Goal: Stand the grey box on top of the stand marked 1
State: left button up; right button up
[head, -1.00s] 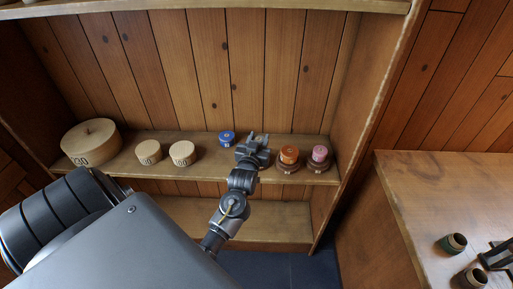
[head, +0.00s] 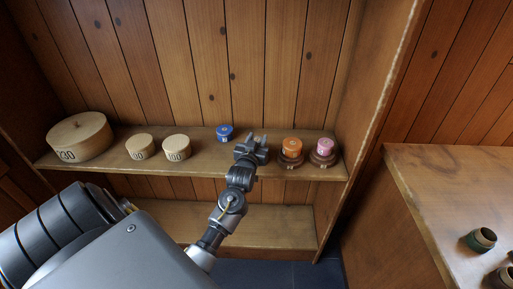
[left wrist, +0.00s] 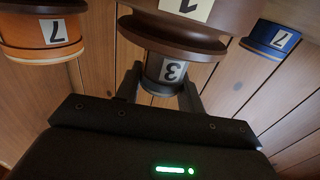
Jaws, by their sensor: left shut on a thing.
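My left gripper (head: 254,143) is over the shelf, between the blue box and the orange box. In the left wrist view, which is upside down, its fingers (left wrist: 160,82) are shut on the grey box (left wrist: 166,72), marked 3. The brown stand marked 1 (left wrist: 172,38) is directly against the box's lower end, so the box is upright at its top. I cannot tell whether it rests fully on it. In the head view my gripper hides the box and stand. My right gripper is not in view.
The blue box (head: 224,133) is on the shelf to the left. The orange box (head: 292,145) and pink box (head: 325,146) sit on brown stands to the right. Round wooden boxes (head: 177,148) (head: 139,147) (head: 80,138) stand further left. A table (head: 440,180) holds a dark green ring-like piece (head: 479,239).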

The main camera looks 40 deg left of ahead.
pick_arm(q)
jog(key=shift+f, duration=0.3)
jog(key=o, duration=0.9)
jog(key=shift+o, duration=0.2)
jog(key=v, duration=1.2)
jog(key=shift+b, duration=0.4)
